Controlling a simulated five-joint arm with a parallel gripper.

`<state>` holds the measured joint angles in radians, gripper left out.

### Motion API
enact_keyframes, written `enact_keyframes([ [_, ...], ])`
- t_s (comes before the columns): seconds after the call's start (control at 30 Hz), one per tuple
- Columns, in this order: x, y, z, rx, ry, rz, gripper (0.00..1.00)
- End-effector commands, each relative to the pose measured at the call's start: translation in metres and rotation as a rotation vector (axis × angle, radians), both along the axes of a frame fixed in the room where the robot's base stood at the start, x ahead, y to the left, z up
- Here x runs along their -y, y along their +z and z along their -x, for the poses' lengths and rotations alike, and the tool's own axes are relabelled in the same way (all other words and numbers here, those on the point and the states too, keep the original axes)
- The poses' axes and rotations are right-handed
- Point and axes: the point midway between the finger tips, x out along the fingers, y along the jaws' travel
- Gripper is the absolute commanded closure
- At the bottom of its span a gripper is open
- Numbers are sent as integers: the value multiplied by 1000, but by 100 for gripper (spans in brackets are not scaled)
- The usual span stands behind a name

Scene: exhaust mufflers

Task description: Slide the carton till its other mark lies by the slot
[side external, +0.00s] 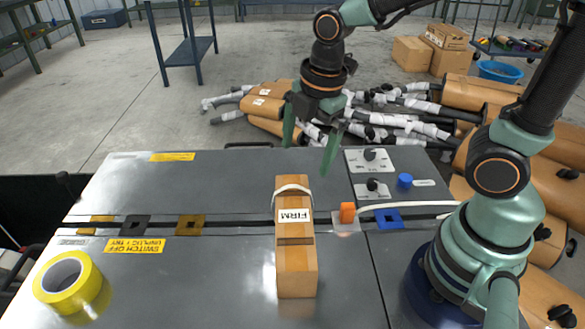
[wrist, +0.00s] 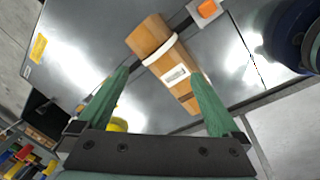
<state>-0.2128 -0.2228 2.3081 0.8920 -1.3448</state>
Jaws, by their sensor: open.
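The carton (side external: 297,262), a long brown box, lies lengthwise across the dark slot (side external: 235,224) in the grey bench top. It bears a white band (side external: 293,188) toward its far end, a white FIRM label (side external: 294,216) and a dark crosswise line (side external: 295,241) on the near side of the label. The slot meets the carton about level with the label. My gripper (side external: 309,150) is open and empty, above and beyond the carton's far end. In the wrist view the carton (wrist: 150,35) shows between and beyond the open fingers, apart from them.
An orange block (side external: 347,212) stands close to the carton's right, by the slot. Knobs on white plates (side external: 371,160) and a blue knob (side external: 405,180) are farther right. A yellow tape roll (side external: 88,284) sits front left. The bench left of the carton is mostly clear.

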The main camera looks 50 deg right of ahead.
Motion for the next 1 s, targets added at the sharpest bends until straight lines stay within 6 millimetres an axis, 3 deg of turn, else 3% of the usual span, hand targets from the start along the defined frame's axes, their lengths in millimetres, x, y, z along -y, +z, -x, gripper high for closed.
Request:
enact_keyframes([
  [0.2, -21, -27, 0, -82, 437, 65, 0],
  [0.4, -32, -42, 1, -125, 701, 90, 0],
  [0.6, -35, -48, 1, -138, 796, 97, 0],
  [1.0, -35, -51, 1, -139, 798, 97, 0],
])
